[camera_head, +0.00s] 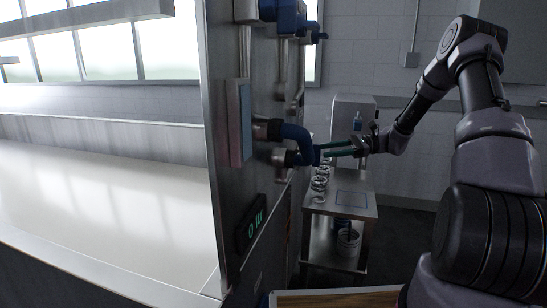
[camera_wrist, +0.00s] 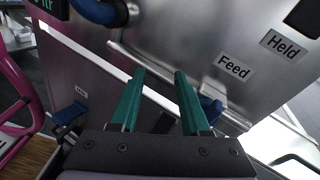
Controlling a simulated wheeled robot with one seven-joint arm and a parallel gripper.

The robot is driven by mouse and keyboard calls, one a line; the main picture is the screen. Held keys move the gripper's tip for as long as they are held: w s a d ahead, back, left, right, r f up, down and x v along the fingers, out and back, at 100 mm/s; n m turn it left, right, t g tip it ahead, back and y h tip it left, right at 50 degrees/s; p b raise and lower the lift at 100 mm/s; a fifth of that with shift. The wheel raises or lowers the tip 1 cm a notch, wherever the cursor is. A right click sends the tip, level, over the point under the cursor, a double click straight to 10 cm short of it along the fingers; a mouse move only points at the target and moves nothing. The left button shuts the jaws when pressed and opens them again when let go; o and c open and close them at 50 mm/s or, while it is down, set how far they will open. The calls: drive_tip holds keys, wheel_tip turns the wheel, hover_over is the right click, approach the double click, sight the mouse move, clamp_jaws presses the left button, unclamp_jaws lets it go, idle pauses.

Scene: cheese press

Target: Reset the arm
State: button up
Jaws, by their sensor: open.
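My gripper (camera_head: 322,150) is open, with two green fingers reaching left toward a metal panel in the head view. In the wrist view the gripper (camera_wrist: 158,75) shows its fingers apart with nothing between them. The fingertips lie close to a blue curved handle (camera_head: 295,137) on the panel in the head view; I cannot tell whether they touch it. A blue handle also shows at the top of the wrist view (camera_wrist: 95,10). My arm stretches in from the right.
A long pale counter (camera_head: 100,200) lies left.

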drive_tip(key=s+a+r+n+h, duration=0.2)
drive_tip(key=s+r+n+h, duration=0.55)
drive_tip(key=s+r, duration=0.65)
drive_tip(key=s+d+r+n+t+h, duration=0.1)
drive_tip(key=s+d+r+t+h, duration=0.2)
drive_tip(key=s, duration=0.5)
drive_tip(key=s+d+r+n+t+h, duration=0.1)
drive_tip(key=s+d+r+t+h, duration=0.2)
drive_tip(key=s, duration=0.5)
drive_tip(key=shift+s+r+t+h, duration=0.4)
drive_tip(key=shift+r+t+h, duration=0.15)
drive_tip(key=shift+t, duration=0.45)
